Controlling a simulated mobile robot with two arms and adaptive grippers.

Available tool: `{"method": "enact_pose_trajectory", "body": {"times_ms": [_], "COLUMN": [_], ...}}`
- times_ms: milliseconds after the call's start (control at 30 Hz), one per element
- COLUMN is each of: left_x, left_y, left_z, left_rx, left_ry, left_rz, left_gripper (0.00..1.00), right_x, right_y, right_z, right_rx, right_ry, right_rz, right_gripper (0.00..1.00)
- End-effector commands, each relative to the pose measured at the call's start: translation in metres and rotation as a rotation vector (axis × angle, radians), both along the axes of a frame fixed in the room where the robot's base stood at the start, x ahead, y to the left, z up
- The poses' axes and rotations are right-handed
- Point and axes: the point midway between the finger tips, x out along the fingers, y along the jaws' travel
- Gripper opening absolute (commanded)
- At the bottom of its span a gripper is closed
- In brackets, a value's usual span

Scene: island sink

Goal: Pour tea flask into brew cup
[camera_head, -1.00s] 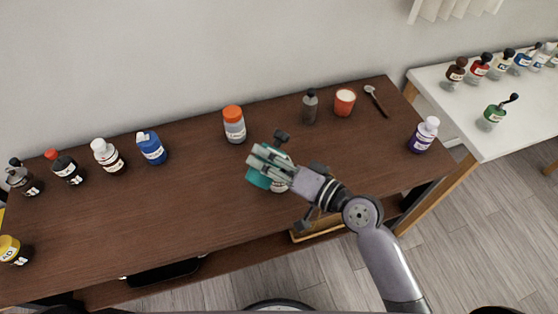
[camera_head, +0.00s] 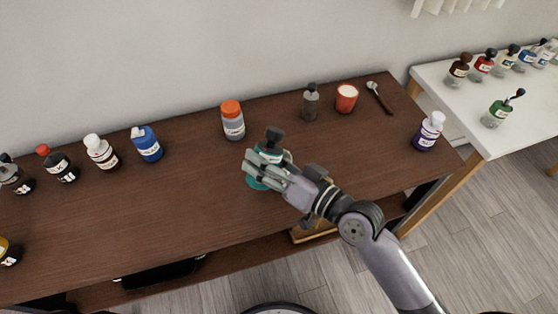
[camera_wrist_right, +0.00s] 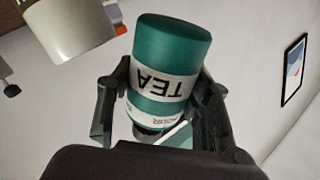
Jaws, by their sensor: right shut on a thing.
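The tea flask (camera_head: 257,184) is teal with a pale label and a dark cap. It stands out over the middle of the dark table in the head view, roughly upright with its cap up. My right gripper (camera_head: 263,170) is shut around it and partly covers it. In the right wrist view the flask (camera_wrist_right: 172,45) sits between both fingers, its TEA label reading upside down. I cannot tell whether its base touches the table. An orange-red cup (camera_head: 346,104) with a pale top stands at the back right; it may be the brew cup. My left gripper is out of view.
A purple bottle (camera_head: 425,136) stands at the right end. Several bottles are at the left. The table front (camera_head: 180,220) is clear.

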Motion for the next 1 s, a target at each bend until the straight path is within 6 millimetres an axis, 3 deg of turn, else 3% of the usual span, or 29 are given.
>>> {"method": "enact_pose_trajectory", "body": {"times_ms": [200, 433, 800, 1000], "left_x": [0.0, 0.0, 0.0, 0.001], "left_y": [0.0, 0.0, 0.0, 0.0], "left_z": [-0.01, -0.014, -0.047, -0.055], "left_rx": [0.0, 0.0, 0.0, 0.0], "left_ry": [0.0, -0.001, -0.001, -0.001], "left_rz": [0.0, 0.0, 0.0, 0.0], "left_gripper": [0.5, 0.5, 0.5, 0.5], "right_x": [-0.014, -0.019, -0.029, -0.036], "right_y": [0.009, 0.012, 0.018, 0.023], "right_z": [-0.009, -0.014, -0.051, -0.063], "right_rx": [-0.101, -0.14, -0.225, -0.292], "right_ry": [-0.16, -0.221, -0.355, -0.462], "right_rz": [0.001, 0.0, 0.0, 0.0], "right_gripper": [0.14, 0.14, 0.14, 0.14]}}
